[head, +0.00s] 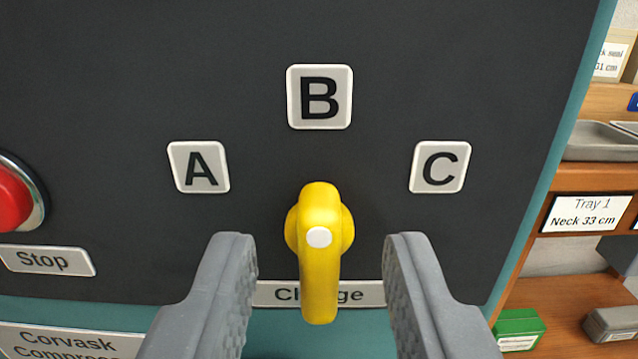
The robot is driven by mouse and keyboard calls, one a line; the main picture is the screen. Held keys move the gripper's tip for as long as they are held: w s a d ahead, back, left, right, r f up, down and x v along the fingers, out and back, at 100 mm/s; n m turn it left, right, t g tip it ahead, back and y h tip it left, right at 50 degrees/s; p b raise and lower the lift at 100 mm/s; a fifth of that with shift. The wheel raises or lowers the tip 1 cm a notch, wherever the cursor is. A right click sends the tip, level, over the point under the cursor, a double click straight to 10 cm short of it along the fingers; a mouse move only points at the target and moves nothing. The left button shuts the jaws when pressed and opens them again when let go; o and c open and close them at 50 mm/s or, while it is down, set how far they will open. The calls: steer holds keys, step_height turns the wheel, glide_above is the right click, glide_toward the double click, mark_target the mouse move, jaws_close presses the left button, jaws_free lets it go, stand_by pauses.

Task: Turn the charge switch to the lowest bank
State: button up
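The yellow charge switch (320,285) is on the dark panel in the middle of the head view, with a white dot on its front. Its handle stands upright, in line with the B label (319,97) above it. The A label (199,167) is at upper left of the switch and the C label (439,167) at upper right. The Charge plate (273,294) is partly hidden behind the handle. My gripper (320,240) is open, with one finger on each side of the handle and a visible gap on both sides.
A red stop button (12,197) is at the left edge, above a Stop plate (47,260). A Corvask plate (70,342) is at lower left. Right of the panel's teal edge, a wooden shelf (590,178) holds a grey tray (598,143) and a green box (519,328).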

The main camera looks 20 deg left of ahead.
steer(key=shift+x, duration=0.95)
jaws_close()
steer(key=shift+a, duration=0.25)
steer(key=shift+d, duration=0.15)
steer(key=shift+n, duration=0.4)
steer(key=n, duration=0.4)
steer(key=shift+s+a+f+n+b, duration=0.1)
steer(key=shift+a+n+b, duration=0.1)
steer(key=shift+n+b, duration=0.2)
steer(key=n, duration=0.2)
steer(key=n+b, duration=0.1)
steer(key=n, duration=0.1)
steer(key=n+b, duration=0.1)
steer(key=n, duration=0.1)
steer(key=shift+s+a+f, duration=0.1)
steer(key=shift+a+f, duration=0.15)
steer(key=shift+f, duration=0.05)
steer(key=shift+n, duration=0.3)
